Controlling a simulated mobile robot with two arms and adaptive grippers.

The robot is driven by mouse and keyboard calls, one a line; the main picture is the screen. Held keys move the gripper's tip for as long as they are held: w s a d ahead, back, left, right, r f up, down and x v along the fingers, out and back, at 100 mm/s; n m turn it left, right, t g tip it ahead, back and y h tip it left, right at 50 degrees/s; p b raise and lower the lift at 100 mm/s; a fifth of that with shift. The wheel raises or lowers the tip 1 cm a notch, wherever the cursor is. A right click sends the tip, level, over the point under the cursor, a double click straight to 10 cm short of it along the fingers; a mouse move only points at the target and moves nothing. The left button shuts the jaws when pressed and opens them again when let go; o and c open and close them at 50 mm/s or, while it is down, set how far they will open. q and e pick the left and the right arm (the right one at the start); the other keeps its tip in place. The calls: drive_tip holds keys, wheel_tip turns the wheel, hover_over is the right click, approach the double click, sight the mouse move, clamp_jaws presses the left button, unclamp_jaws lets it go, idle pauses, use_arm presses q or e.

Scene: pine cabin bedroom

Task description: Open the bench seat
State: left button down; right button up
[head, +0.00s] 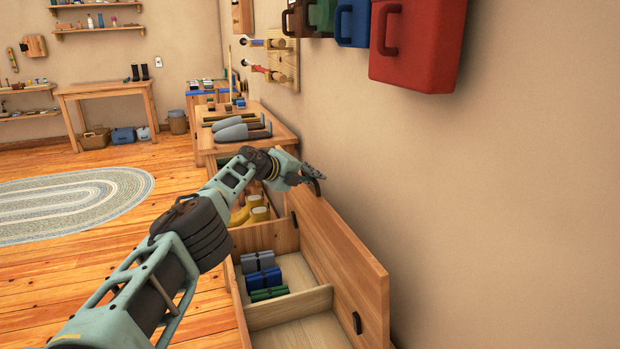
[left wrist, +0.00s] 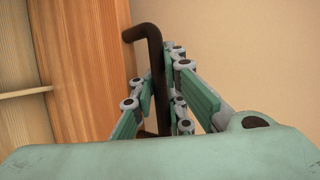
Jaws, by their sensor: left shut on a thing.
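The bench seat (head: 338,250) is a long wooden panel standing raised on edge near the wall, above the open bench box (head: 318,298). It also fills the left part of the left wrist view (left wrist: 85,80). A dark bent handle (left wrist: 154,75) on it runs between the fingers of my left gripper (left wrist: 165,105). In the head view my left gripper (head: 313,178) is at the panel's far upper end, shut on this handle. A second dark fitting (head: 357,323) sits near the panel's near end. My right gripper is not in view.
Blue, green and grey bundles (head: 264,280) lie inside the divided box. Red (head: 418,45) and blue cases hang on the wall above. The floor to the left is clear around an oval rug (head: 75,200).

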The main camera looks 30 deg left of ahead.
use_arm(q)
drive_tip(key=shift+d+r, duration=0.15)
drive_tip(key=shift+r, duration=0.05)
drive_tip(key=c, duration=1.8)
unclamp_jaws()
drive_tip(key=shift+s+a, duration=0.15)
drive_tip(key=shift+a, duration=0.1)
drive_tip(key=shift+s+a+r, duration=0.1)
drive_tip(key=shift+a, duration=0.05)
drive_tip(key=v, duration=0.6)
drive_tip(key=shift+s+d, duration=0.2)
drive_tip(key=shift+s, duration=0.25)
drive_tip(key=shift+r, duration=0.1)
